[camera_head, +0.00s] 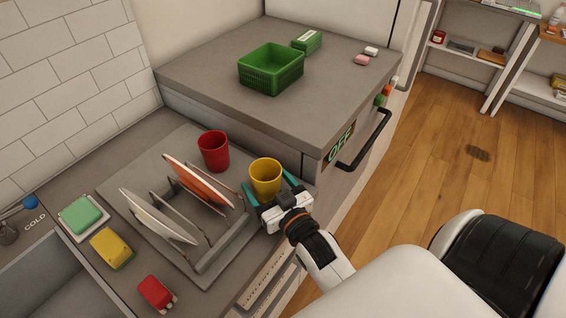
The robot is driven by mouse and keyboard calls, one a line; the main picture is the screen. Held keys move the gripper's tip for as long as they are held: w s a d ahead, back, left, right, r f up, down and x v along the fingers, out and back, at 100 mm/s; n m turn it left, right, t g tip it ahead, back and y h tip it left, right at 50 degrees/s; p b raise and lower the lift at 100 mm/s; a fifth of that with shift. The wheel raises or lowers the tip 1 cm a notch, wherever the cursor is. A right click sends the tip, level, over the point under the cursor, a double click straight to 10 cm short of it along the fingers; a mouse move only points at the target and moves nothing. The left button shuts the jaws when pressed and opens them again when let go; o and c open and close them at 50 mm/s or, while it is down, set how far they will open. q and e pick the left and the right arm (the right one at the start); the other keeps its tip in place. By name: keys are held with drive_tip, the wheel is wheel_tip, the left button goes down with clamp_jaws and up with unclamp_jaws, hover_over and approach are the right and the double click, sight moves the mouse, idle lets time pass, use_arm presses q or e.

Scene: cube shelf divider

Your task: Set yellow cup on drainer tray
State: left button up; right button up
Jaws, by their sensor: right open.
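The yellow cup (265,174) is upright at the right end of the grey drainer tray (215,276), beside the red cup. My right gripper (272,188) comes in from the lower right. Its teal fingers are spread, one on each side of the yellow cup. The gripper's body partly hides the cup's base, and I cannot tell whether the fingers touch it. The cup appears to rest on the tray's surface. My left gripper is not in view.
A red cup (214,152) and plates (158,215) in a rack stand on the tray. Sponges (110,248) and a red item (156,292) lie by the sink (45,285). A raised counter (200,76) behind holds a green basket (271,70).

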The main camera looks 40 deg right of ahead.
drive_tip(key=s+b, duration=0.1)
drive_tip(key=s, duration=0.9)
drive_tip(key=shift+a+b, duration=0.3)
drive_tip(key=shift+a, duration=0.05)
